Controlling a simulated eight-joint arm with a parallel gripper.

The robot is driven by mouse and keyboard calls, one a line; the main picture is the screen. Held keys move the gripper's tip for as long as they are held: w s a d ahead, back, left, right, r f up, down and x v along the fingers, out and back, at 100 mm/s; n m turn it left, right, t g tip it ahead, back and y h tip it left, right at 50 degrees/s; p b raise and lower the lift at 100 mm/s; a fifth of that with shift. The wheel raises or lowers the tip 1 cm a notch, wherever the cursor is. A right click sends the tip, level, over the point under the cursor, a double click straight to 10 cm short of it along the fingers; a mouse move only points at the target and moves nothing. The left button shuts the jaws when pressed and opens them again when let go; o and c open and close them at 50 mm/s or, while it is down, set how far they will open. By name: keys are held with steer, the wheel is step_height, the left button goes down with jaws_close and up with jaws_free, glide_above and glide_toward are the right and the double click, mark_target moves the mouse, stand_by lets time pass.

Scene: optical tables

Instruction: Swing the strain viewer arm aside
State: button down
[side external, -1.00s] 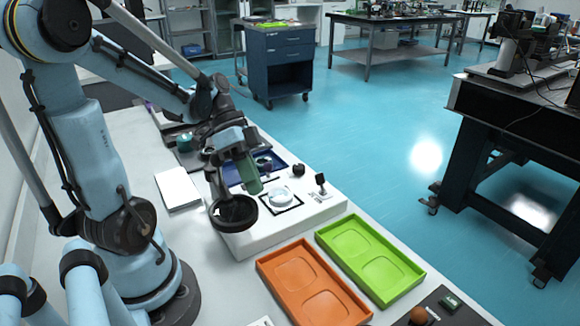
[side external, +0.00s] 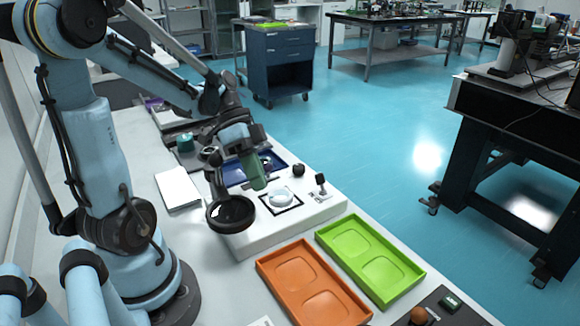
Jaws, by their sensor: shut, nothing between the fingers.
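The strain viewer's dark round ring (side external: 231,213) hangs at the front left corner of a white base box (side external: 300,216). It is beside a clear round piece (side external: 281,198) that lies in a black square frame on the box, and does not cover it. My gripper (side external: 259,186) points down with green fingers, shut and empty, just above the box to the right of the ring. The viewer arm's upper part is partly hidden behind my wrist, and I cannot tell if my fingers touch it.
An orange tray (side external: 312,286) and a green tray (side external: 370,262) lie in front of the box. A dark blue tray (side external: 232,176) sits behind my gripper. A small black knob (side external: 298,170) and a small black upright piece (side external: 320,182) stand on the box. A white pad (side external: 178,189) lies left.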

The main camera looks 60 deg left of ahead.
steer(key=w+a+r, duration=0.4)
steer(key=a+r, duration=0.2)
steer(key=r, duration=0.2)
steer(key=shift+w+a, duration=0.15)
steer(key=shift+r, duration=2.55)
steer(key=d+f+n+t+y, duration=0.6)
steer(key=d+f, duration=0.4)
steer(key=d, duration=0.4)
steer(key=shift+s+f+n+t+y, duration=0.25)
steer(key=shift+n+y, duration=0.45)
steer(key=shift+n, duration=0.4)
